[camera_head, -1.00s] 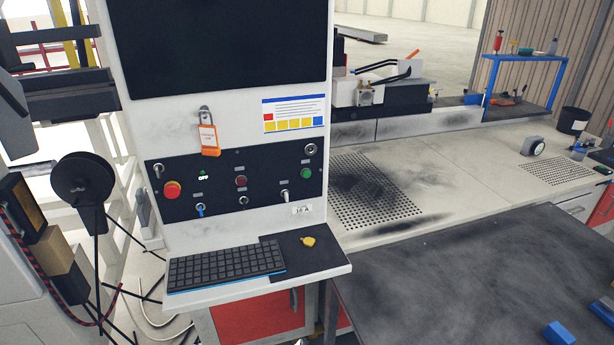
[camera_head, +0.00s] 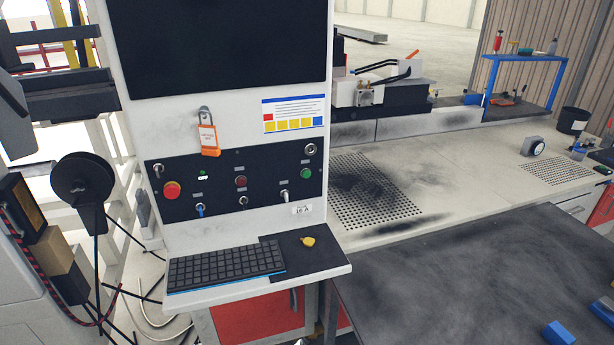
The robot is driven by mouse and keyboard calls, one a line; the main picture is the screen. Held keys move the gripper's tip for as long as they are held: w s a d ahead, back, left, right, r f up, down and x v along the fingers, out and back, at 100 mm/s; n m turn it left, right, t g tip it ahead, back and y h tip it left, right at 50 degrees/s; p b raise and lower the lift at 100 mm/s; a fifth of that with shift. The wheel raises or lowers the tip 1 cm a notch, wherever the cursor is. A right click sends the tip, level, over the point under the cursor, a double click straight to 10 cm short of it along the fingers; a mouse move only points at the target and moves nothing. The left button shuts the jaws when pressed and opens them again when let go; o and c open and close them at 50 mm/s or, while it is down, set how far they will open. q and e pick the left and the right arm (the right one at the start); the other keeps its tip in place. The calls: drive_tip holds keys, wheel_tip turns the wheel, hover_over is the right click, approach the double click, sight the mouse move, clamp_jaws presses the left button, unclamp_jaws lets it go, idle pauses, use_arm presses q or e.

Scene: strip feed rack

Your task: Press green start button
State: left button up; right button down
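The green button (camera_head: 306,174) sits at the right end of the black control panel (camera_head: 222,196) on the white console. A small green indicator (camera_head: 203,174) with a white label below it, too small to read surely, is on the panel's left part. A red mushroom button (camera_head: 172,190) is at the far left, and a dark red round button (camera_head: 240,181) is in the middle. Neither of my grippers shows in the head view. Nothing covers the green button.
A keyboard (camera_head: 226,267) and a yellow object (camera_head: 308,241) lie on the console shelf below the panel.

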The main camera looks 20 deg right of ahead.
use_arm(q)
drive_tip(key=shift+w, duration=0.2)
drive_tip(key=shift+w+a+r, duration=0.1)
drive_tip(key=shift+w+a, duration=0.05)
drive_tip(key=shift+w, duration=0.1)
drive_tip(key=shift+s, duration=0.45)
